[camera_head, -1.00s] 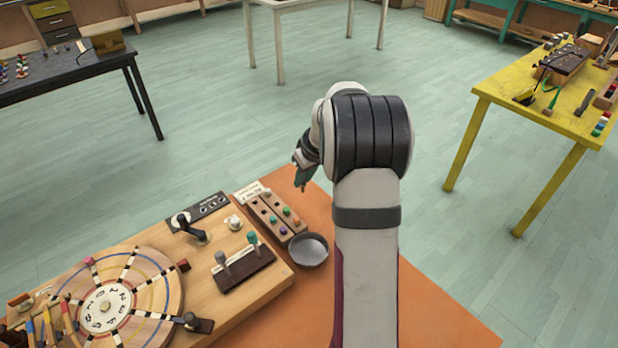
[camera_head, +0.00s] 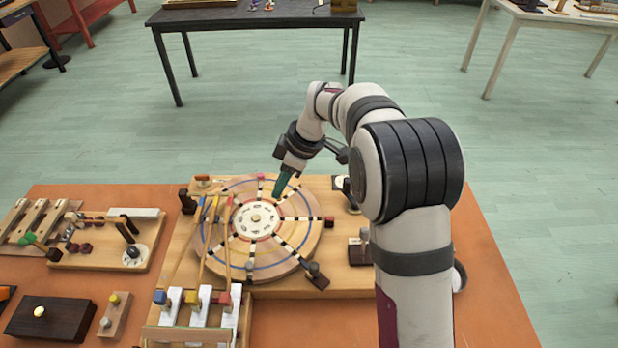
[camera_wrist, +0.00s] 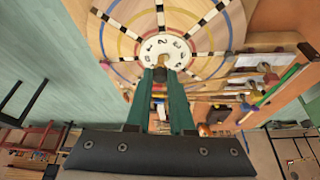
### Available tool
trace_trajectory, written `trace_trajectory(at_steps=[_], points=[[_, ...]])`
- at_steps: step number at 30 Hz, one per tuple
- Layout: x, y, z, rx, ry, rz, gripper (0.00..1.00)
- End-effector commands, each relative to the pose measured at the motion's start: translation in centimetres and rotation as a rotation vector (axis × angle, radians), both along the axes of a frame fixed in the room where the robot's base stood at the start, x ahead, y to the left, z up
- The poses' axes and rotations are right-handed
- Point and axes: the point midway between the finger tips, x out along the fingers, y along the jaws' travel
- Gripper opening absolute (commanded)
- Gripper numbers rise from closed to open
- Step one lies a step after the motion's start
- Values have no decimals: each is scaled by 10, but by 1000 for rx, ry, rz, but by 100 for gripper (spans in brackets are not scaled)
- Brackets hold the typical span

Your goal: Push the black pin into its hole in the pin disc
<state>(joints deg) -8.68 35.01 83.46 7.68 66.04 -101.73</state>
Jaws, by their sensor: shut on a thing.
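The round wooden pin disc (camera_head: 262,265) lies flat on a light wooden board, with coloured rings, black-and-white spokes and a white numbered centre. It also fills the upper part of the wrist view (camera_wrist: 126,18). My gripper (camera_head: 278,195) has green fingers and is over the disc, just beyond its white centre. In the wrist view the fingers (camera_wrist: 160,72) are nearly together, shut on a small dark thing, probably the black pin (camera_wrist: 160,75). The fingers mostly hide it. I cannot tell which hole it is over or whether it touches the disc.
Wooden sticks (camera_head: 228,235) lie across the disc's left side towards white blocks (camera_head: 199,310) in front. A dark clamp-like piece (camera_head: 316,275) sits at the disc's front right edge. A small instrument board (camera_head: 90,257) is at left. Orange tabletop (camera_head: 300,325) is clear in front.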

Motion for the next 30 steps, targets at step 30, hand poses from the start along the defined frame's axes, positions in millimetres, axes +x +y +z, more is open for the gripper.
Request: trace_trajectory(at_steps=[30], points=[[0, -2, -58, 0, 1, -5, 0]])
